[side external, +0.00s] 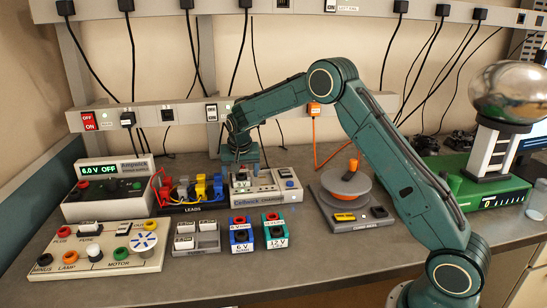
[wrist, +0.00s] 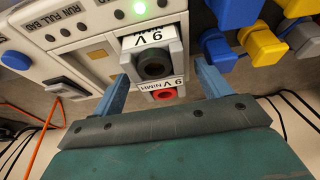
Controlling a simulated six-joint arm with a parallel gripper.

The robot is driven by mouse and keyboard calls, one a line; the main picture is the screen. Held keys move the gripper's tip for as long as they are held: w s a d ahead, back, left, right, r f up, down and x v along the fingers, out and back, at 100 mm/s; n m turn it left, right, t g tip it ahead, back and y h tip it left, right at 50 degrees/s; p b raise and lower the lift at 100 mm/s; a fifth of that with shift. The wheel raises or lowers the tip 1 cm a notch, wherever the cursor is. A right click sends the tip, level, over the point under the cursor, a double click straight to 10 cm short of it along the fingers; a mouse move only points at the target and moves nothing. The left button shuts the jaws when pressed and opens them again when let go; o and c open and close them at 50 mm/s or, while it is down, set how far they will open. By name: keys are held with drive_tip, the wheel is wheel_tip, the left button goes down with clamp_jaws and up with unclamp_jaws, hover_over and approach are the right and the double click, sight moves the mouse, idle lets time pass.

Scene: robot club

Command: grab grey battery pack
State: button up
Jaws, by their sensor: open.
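The grey battery pack (wrist: 180,55) stands in the white charger (wrist: 88,22). It has a 9 V NiMH label, a black terminal and a red terminal. In the side view the pack (side external: 239,185) is partly hidden under my gripper (side external: 240,167), at the left part of the charger (side external: 283,193). In the wrist view my gripper (wrist: 162,75) is open, with its blue fingers on either side of the pack. A gap shows on each side, wider on the right. Nothing is held.
A row of coloured leads (side external: 193,189) stands close left of the charger. A blue 6 V pack (side external: 242,234) and a green 12 V pack (side external: 274,231) stand in front. A disc device (side external: 346,193) is at the right. The bench front is clear.

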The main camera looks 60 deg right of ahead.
drive_tip(key=c, duration=1.4)
drive_tip(key=shift+r, duration=0.15)
drive_tip(key=shift+r, duration=4.9)
